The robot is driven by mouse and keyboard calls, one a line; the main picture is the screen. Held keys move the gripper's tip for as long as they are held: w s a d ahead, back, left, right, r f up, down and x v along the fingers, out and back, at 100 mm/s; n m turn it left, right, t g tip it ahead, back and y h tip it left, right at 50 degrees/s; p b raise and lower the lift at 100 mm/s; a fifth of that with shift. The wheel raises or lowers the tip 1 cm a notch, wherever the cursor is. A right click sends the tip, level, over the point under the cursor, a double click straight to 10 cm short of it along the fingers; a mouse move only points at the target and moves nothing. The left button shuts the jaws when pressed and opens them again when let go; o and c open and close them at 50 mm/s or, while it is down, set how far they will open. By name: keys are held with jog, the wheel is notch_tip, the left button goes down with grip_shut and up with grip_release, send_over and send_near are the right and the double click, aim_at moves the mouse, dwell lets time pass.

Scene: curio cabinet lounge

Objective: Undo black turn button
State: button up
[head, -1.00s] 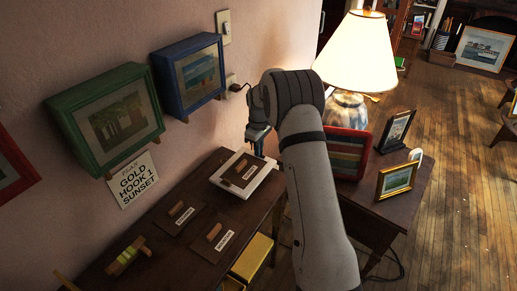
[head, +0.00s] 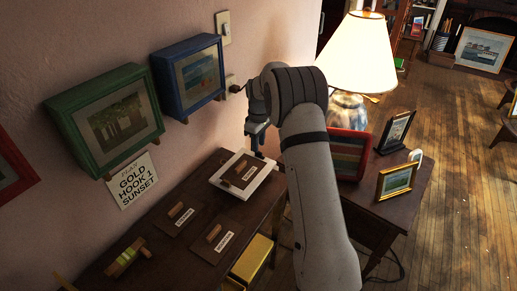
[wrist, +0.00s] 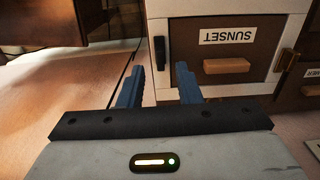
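The black turn button (wrist: 160,49) shows in the wrist view as a small upright dark bar on the left rim of a white frame (wrist: 235,89). The frame surrounds a brown panel labelled SUNSET, upside down here, with a wooden handle (wrist: 227,66). My gripper (wrist: 160,75) is open and empty. Its two blue-grey fingers point toward the button, which appears between their tips, apparently clear of them. In the head view my gripper (head: 257,150) is over the white-framed panel (head: 262,181) on the dark cabinet; the button cannot be made out there.
A brass-coloured latch (wrist: 287,60) is on the frame's right rim. Other labelled panels with handles (head: 181,209) lie nearby on the cabinet top (head: 150,270). Picture boxes hang on the wall.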

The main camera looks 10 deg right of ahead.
jog(key=shift+r, duration=2.25)
jog(key=shift+s+r, duration=0.15)
jog(key=shift+r, duration=0.1)
jog(key=s+a+r+m+t, duration=0.1)
jog(key=s+r+m, duration=0.1)
jog(key=s+r, duration=0.55)
jog(key=s+r+m, duration=0.3)
jog(key=s+r, duration=0.2)
jog(key=s, duration=0.6)
jog(key=s+f+m+t+p, duration=0.1)
jog(key=s+m, duration=0.3)
jog(key=s, duration=1.7)
jog(key=shift+a+f+t, duration=0.2)
jog(key=shift+a+t, duration=0.1)
